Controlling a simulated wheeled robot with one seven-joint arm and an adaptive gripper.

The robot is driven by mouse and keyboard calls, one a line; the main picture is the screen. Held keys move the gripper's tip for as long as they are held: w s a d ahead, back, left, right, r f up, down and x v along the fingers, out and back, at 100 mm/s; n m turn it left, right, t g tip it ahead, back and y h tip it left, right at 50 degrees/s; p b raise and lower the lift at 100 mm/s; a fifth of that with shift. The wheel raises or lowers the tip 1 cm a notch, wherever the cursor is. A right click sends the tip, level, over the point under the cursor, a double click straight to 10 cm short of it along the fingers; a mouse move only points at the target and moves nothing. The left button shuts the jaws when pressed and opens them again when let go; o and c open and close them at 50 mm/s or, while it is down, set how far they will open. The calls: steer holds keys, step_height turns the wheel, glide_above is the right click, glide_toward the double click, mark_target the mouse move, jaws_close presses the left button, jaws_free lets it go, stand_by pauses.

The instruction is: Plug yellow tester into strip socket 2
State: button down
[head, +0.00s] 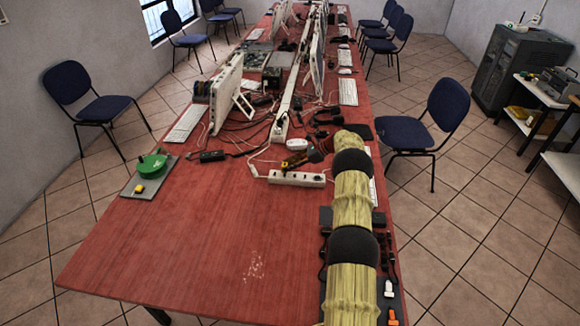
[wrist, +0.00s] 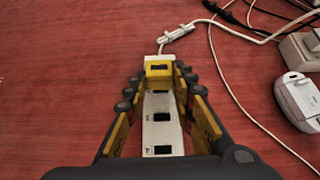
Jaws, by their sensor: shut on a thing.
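The white power strip (head: 297,179) lies on the red table, in front of the tangle of cables. In the wrist view the strip (wrist: 162,133) runs away below my gripper, with dark socket openings along its top. My gripper (wrist: 160,76) is shut on the yellow tester (wrist: 159,71), a small block with a dark window on top. The tester is over the far, cord end of the strip. I cannot tell whether it is seated in a socket or just above it. In the head view my gripper (head: 299,160) is at the strip's left half.
A grey board (head: 127,190) with a green round thing (head: 153,163) and a small yellow block (head: 139,188) lies at the table's left edge. Cables and a white mouse (head: 297,144) lie behind the strip. Monitors (head: 227,93) stand farther back. The table's front left is clear.

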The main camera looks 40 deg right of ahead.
steer(key=shift+f+b, duration=0.8)
steer(key=shift+f, duration=0.45)
steer(key=c, duration=1.5)
jaws_free()
steer(key=shift+o, duration=0.4)
steer(key=v, duration=1.2)
